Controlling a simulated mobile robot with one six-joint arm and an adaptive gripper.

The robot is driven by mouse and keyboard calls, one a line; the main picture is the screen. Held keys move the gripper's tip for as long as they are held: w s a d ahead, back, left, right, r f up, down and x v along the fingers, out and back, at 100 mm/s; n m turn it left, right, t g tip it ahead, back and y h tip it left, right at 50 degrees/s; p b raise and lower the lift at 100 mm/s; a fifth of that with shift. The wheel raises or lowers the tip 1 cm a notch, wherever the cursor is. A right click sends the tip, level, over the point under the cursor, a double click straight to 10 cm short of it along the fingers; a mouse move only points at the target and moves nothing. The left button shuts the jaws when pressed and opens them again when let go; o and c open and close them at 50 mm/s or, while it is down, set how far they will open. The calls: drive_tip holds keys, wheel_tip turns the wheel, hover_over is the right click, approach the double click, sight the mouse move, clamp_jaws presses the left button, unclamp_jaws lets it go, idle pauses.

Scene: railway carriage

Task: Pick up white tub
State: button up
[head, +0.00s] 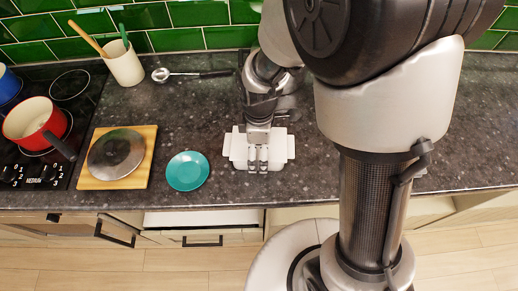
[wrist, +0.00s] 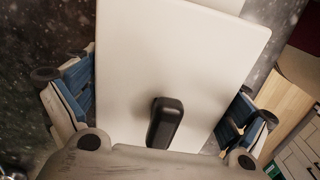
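The white tub (head: 241,152) sits on the dark worktop near its front edge, with a pale tab sticking out at each side. My gripper (head: 258,160) is directly above it, pointing down. In the wrist view the tub's flat white top (wrist: 190,60) fills the middle. My gripper's two blue-padded fingers (wrist: 155,100) are spread wide, one along each long side of the tub. Whether the pads touch it is not clear. A black elongated piece shows over the tub's top. In the head view the far finger is hidden.
Left of the tub lie a teal plate (head: 187,171) and a wooden board (head: 143,181) with a metal lid (head: 116,154). A red pot (head: 36,124) stands on the hob. Behind are a utensil crock (head: 124,65) and a ladle (head: 190,74). Worktop right of the tub looks clear.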

drive_tip(key=c, duration=1.4)
drive_tip(key=shift+r, duration=0.1)
